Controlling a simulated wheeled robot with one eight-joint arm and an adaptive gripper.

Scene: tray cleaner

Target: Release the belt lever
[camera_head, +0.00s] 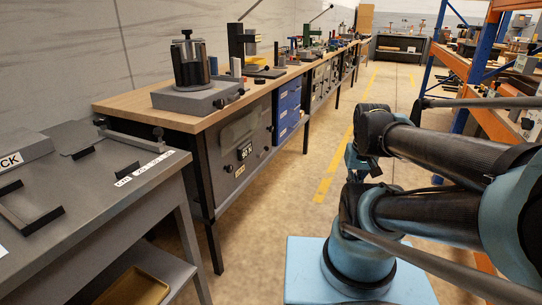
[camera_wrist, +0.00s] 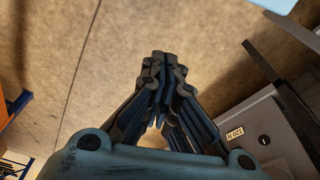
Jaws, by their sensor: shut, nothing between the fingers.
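My gripper (camera_wrist: 165,62) is shut and empty in the wrist view, with bare floor behind its fingertips. In the head view the arm's end (camera_head: 362,168) is over the aisle, apart from the benches and partly hidden by my own arm. A grey metal station (camera_head: 110,195) stands at the left. On its top are a grey bar (camera_head: 130,139) with small dark knobs at its ends and black handles (camera_head: 30,215). I cannot tell which part, if any, is the belt lever. The gripper touches none of these.
A long wooden-topped bench (camera_head: 135,112) runs along the wall, with a grey device holding a dark cylinder (camera_head: 190,65) and blue drawers (camera_head: 287,105). A blue and orange rack (camera_head: 482,55) stands at the right. The aisle floor (camera_head: 335,150) between them is mostly clear.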

